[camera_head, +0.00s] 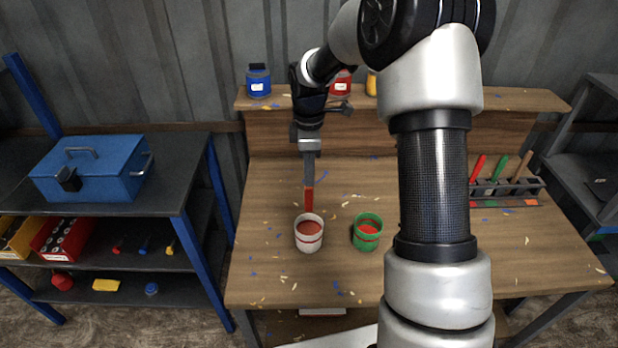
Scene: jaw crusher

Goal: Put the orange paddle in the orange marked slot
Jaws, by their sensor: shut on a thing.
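My gripper (308,150) is shut on a paddle (309,199), pointing down over the table. The paddle's lower end is red-orange and its upper part grey; I take it as the orange paddle. Its tip is at the back rim of a white cup (308,243) with red-orange contents; I cannot tell whether it is inside the cup. A dark slotted rack (535,187) stands at the right of the table, holding upright sticks with red (478,167), green (499,166) and tan (523,165) handles.
A green cup (367,243) with red contents stands right of the white cup. Chips litter the wooden table (270,285). Blue (259,82), red (341,86) and partly hidden yellow (371,84) jars stand on the back ledge. My arm hides the table between cups and rack.

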